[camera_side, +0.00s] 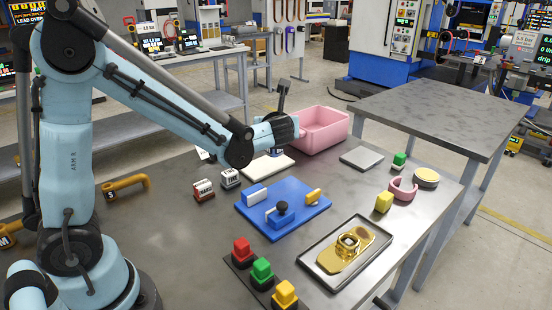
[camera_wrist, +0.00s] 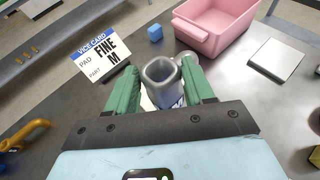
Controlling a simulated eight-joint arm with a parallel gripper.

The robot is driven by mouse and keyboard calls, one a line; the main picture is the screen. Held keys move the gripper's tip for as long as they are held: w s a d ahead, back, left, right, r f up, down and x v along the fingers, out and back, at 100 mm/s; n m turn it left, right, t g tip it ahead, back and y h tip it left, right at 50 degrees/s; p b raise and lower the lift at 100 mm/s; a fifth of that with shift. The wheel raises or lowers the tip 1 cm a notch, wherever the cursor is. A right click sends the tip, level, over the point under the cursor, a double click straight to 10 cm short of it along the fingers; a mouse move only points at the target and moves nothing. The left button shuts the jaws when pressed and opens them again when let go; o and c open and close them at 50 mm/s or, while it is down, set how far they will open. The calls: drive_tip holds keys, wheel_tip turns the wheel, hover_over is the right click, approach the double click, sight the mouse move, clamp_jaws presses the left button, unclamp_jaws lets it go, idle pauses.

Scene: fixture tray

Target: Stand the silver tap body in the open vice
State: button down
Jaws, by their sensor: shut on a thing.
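My gripper (camera_wrist: 163,85) has green fingers and is shut on the silver tap body (camera_wrist: 160,70), whose hollow, open end faces the wrist camera. In the side view my wrist hangs over the back of the bench, near the pink bin; the fingers and the tap body cannot be made out clearly there. The vice (camera_side: 292,190) is a blue plate with two blue jaw blocks, a black knob and a yellow piece. It lies in front of my wrist, apart from it. The vice card (camera_wrist: 103,54) reads FINE and M.
The pink bin (camera_side: 322,130) stands at the back. Two small labelled blocks (camera_side: 230,178) lie left of the vice. A tray with a gold part (camera_side: 306,262) and red, green and yellow buttons (camera_side: 262,270) are at the front. A grey plate (camera_side: 362,158) lies right.

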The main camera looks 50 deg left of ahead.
drive_tip(key=s+d+r+m+t+h, duration=0.5)
drive_tip(key=s+d+r+m+h, duration=0.2)
drive_tip(key=d+r, duration=0.55)
drive_tip(key=s+d+f+n+g+y, duration=0.5)
drive_tip(key=s+f+n+y, duration=0.15)
drive_tip(key=f, duration=0.35)
drive_tip(key=w+a+f, duration=0.5)
drive_tip(key=a+f, duration=0.5)
drive_tip(key=shift+w+f, duration=0.2)
drive_tip(key=shift+w, duration=0.05)
drive_tip(key=shift+c, duration=2.1)
unclamp_jaws()
drive_tip(key=shift+a, duration=0.1)
